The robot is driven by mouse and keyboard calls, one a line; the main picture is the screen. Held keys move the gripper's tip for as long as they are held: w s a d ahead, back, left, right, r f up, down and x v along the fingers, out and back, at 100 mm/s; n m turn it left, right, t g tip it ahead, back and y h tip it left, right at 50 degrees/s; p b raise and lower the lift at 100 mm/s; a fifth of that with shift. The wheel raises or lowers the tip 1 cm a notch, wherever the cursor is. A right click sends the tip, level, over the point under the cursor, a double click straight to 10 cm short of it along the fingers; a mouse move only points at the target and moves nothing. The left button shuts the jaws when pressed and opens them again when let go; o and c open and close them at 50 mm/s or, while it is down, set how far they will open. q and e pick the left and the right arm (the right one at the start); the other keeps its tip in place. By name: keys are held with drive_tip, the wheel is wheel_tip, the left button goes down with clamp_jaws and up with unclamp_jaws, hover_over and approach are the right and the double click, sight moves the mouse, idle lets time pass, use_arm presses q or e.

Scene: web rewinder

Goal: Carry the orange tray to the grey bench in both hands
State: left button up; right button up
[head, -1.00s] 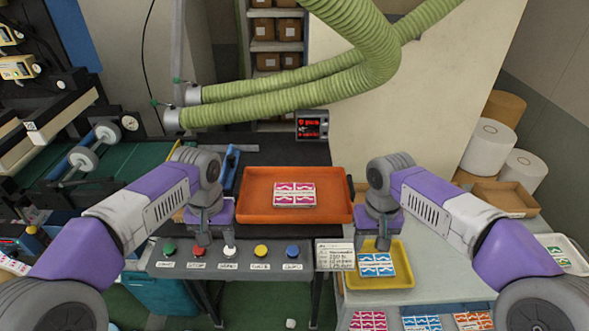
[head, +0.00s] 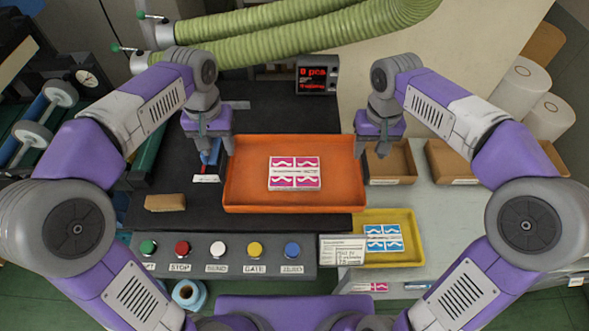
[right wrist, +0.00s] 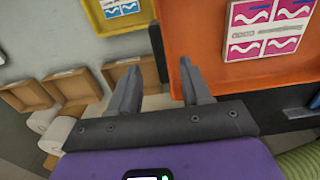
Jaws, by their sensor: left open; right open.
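The orange tray (head: 240,197) lies on the black table (head: 280,110), its right end at the table's edge. A pink-and-white printed stack (head: 295,173) sits in it. My left gripper (head: 214,152) is open at the tray's left end, one finger close to the rim. My right gripper (head: 371,152) is open at the tray's right end. In the right wrist view its fingers (right wrist: 158,88) are parted, one over the orange side and one outside it; I cannot tell whether they touch. The light grey bench (head: 450,220) is to the right.
A yellow tray (head: 405,258) with blue printed cards is on the bench's near left. Cardboard trays (head: 391,163) stand along its back. A button panel (head: 220,268) is in front of the black table. A brown block (head: 165,203) lies at left. Green hoses (head: 300,35) cross behind.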

sight(224, 162)
use_arm(q)
drive_tip(key=shift+w+f, duration=0.1)
drive_tip(key=shift+f, duration=0.35)
use_arm(e)
drive_tip(key=shift+w+f, duration=0.1)
drive_tip(key=shift+f, duration=0.35)
use_arm(q)
wheel_tip(224, 162, down, 7)
drive_tip(key=shift+w+r, duration=0.1)
drive_tip(key=shift+r, duration=0.05)
use_arm(e)
wheel_tip(224, 162, down, 7)
drive_tip(key=shift+w+r, duration=0.1)
drive_tip(key=shift+r, duration=0.05)
use_arm(q)
clamp_jaws()
use_arm(e)
clamp_jaws()
drive_tip(key=shift+r, duration=0.1)
